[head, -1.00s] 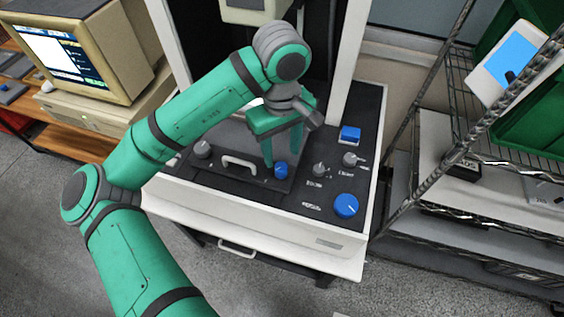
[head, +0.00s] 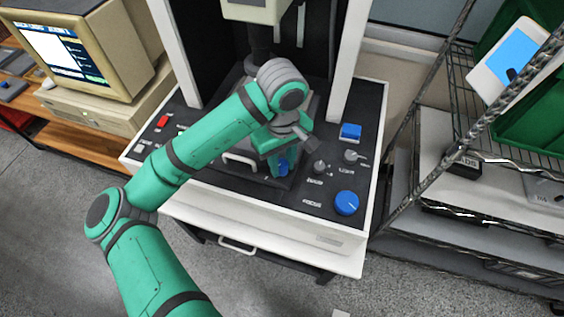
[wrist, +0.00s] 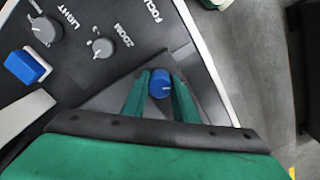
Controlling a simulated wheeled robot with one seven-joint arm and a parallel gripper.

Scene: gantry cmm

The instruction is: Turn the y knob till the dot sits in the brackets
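A small blue knob (head: 283,168) with a pale line on its face stands at the front right of the dark stage plate; no letter on it is legible. My gripper (head: 281,167) reaches down over it. In the wrist view the knob (wrist: 160,87) sits between the two green fingertips (wrist: 160,82), with no clear gap on either side, and its line points right. The monitor (head: 62,52) at the upper left shows a white and blue picture. I cannot make out a dot or brackets on it.
On the console's right are a large blue focus knob (head: 346,203), a grey zoom knob (head: 320,167), a grey light knob (head: 351,156) and a blue square button (head: 350,131). A red switch (head: 163,121) is at left. A wire rack (head: 455,100) stands right.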

